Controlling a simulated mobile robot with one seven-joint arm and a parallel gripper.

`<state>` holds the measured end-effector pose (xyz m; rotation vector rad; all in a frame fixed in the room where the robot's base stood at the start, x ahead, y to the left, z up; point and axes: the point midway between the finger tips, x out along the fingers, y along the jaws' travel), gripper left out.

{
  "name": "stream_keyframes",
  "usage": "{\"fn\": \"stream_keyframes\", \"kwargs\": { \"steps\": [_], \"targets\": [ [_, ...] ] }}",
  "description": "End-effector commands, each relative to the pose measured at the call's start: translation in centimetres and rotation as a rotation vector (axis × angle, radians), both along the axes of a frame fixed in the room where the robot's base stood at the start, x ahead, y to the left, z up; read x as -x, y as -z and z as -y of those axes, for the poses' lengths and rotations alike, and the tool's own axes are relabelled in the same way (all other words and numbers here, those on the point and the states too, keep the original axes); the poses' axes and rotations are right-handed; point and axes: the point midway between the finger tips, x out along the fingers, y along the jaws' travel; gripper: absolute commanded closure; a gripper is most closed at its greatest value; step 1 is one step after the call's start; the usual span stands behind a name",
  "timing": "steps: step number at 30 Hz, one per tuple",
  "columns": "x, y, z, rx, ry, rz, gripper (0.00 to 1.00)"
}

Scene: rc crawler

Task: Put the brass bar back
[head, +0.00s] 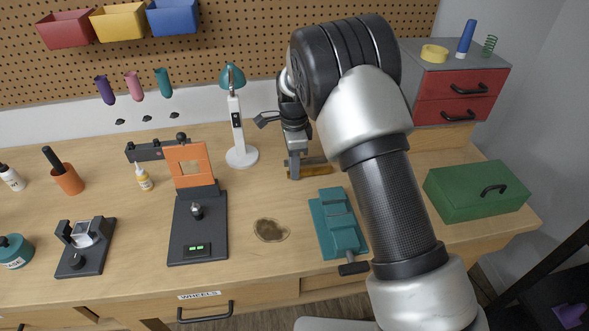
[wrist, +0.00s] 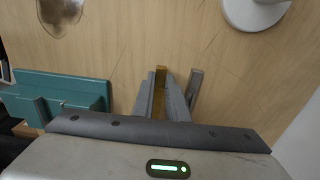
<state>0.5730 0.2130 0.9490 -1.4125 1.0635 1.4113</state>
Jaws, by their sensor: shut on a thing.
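The brass bar (head: 315,171) shows as a yellow-brown strip at my fingertips in the head view, low over or on the bench; I cannot tell whether it touches the wood. In the wrist view the brass bar (wrist: 161,78) runs lengthwise between the two grey fingers. My gripper (head: 294,168) is shut on it, also seen in the wrist view (wrist: 160,100). The fingers hide part of the bar. A short grey piece (wrist: 195,86) lies just right of the fingers in the wrist view.
A teal vise-like fixture (head: 335,222) stands in front of my gripper. A white lamp (head: 240,150) stands to the left. A green toolbox (head: 475,192) and a red drawer unit (head: 450,95) are at right.

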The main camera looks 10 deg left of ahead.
Motion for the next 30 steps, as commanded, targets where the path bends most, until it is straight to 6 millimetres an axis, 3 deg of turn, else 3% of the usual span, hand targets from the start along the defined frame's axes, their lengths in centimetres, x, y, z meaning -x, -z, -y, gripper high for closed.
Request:
{"fn": "stream_keyframes", "kwargs": {
  "steps": [2,13,14,17,25,30],
  "targets": [
    [0.0,0.9,0.0,0.001,0.0,-0.002,1.0],
    [0.0,1.4,0.0,0.0,0.0,0.0,1.0],
    [0.0,1.3,0.0,0.0,0.0,0.0,0.84],
    [0.0,1.3,0.0,0.0,0.0,0.0,0.69],
    [0.0,1.2,0.0,0.0,0.0,0.0,0.69],
    [0.0,-0.1,0.0,-0.001,0.0,0.002,0.69]
  ]
}}
